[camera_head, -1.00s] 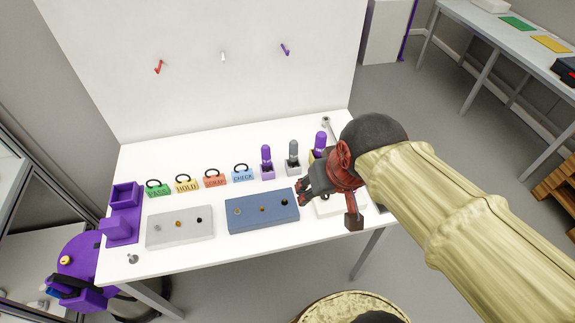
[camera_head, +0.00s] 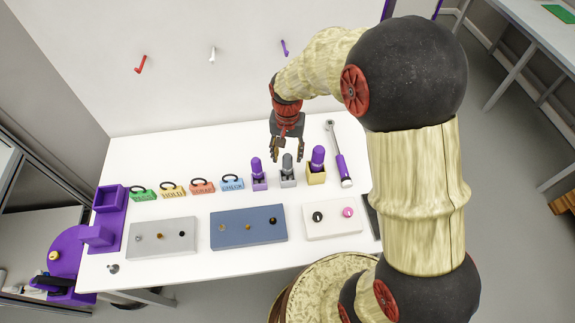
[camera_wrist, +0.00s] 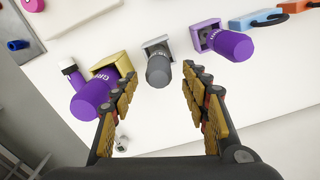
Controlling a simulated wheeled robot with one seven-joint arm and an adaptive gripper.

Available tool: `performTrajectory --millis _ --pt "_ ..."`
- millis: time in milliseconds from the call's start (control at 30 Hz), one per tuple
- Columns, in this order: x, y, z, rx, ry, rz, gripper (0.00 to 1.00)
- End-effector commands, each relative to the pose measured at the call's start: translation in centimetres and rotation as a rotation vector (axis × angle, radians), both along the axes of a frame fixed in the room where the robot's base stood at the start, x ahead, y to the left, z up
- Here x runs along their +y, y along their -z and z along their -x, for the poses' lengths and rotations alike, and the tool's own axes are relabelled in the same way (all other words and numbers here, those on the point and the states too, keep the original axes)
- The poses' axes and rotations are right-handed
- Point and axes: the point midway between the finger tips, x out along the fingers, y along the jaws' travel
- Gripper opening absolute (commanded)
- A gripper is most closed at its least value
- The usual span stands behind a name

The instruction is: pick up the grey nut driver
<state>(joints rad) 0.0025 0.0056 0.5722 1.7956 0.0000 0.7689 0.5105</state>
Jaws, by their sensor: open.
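The grey nut driver (camera_head: 287,163) stands upright in a grey holder (camera_head: 288,181) on the white table, between two purple-handled drivers. In the wrist view the grey driver (camera_wrist: 158,71) and its holder (camera_wrist: 157,47) show ahead, between the lines of my two fingers. My gripper (camera_head: 287,155) is open and empty, with its fingers pointing down just above and behind the grey handle in the head view. In the wrist view my gripper (camera_wrist: 160,92) has its fingers wide apart on either side of the grey handle.
A purple driver (camera_head: 256,167) stands close on the left and a larger purple driver (camera_head: 318,157) close on the right. A torque wrench (camera_head: 339,158) lies further right. Coloured tags (camera_head: 202,186) stand left. A blue block (camera_head: 248,227) lies in front.

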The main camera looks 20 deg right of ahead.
Motion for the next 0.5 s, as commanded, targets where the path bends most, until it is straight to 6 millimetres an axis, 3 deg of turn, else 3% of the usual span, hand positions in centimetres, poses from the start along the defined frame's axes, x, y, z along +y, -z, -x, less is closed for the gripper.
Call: performTrajectory --millis 267,500 --pt "0.1 2.6 0.2 0.001 -0.001 0.0 0.46" --pt "0.2 6.0 0.7 0.002 -0.002 0.0 0.46"
